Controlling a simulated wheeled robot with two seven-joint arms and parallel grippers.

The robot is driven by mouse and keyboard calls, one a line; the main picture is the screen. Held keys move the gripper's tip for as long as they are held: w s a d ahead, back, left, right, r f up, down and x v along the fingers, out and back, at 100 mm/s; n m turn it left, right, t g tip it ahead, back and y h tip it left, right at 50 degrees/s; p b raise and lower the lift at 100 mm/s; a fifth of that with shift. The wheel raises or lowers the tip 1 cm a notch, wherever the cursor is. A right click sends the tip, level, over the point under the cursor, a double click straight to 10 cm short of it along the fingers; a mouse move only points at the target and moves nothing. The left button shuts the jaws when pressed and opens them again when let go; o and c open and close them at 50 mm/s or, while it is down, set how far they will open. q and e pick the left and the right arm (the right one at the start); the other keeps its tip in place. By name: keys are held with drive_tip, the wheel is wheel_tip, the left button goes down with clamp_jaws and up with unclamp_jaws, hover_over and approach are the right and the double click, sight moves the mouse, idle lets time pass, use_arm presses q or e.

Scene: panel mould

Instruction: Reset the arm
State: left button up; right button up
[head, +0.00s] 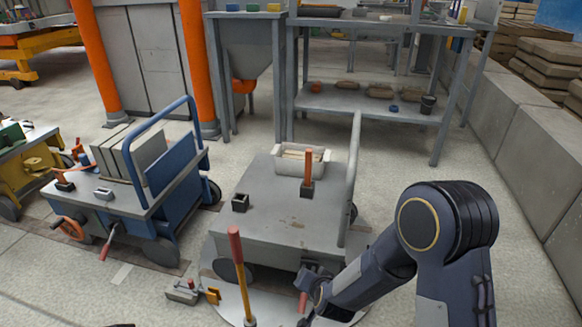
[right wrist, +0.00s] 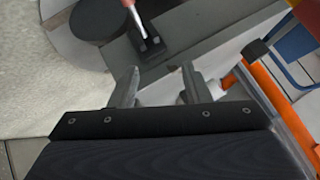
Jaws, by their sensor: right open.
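My right arm (head: 365,280) comes in from the right in the head view and reaches down to the front edge of the grey cart (head: 265,222). My right gripper shows in the right wrist view (right wrist: 160,85), its two fingers apart with nothing held between them. Beyond the fingertips is a black bracket (right wrist: 150,46) with a red-handled lever (right wrist: 130,8). A red handle (head: 303,300) also shows beside my right wrist in the head view. My left gripper does not show clearly in either view.
A blue-railed cart (head: 170,205) stands to the left. On the grey cart are a pale bin (head: 287,165), an orange-handled lever (head: 308,168) and a black socket (head: 240,202). A red-topped yellow lever (head: 239,265) stands in front. A shelf rack (head: 350,98) and concrete blocks (head: 525,130) lie behind.

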drive_tip(key=s+d+r+g+y, duration=0.1)
drive_tip(key=s+d+r, duration=0.2)
drive_tip(key=r, duration=0.3)
drive_tip(key=s+d+r+n+y, duration=0.1)
drive_tip(key=s+d+r, duration=0.2)
drive_tip(key=r, duration=0.2)
drive_tip(key=s+d+r+g+y, duration=0.1)
drive_tip(key=s+d+r, duration=0.2)
drive_tip(key=r, duration=0.3)
drive_tip(key=s+d+r+n+g+h+p, duration=0.1)
drive_tip(key=s+d+r, duration=0.15)
drive_tip(key=s, duration=0.65)
drive_tip(key=s+d+r+n, duration=0.1)
drive_tip(key=s+d, duration=0.3)
drive_tip(key=s, duration=0.5)
wheel_tip(320, 180, up, 38)
drive_tip(key=p, duration=3.7)
drive_tip(key=shift+a+p, duration=0.2)
drive_tip(key=shift+p, duration=0.15)
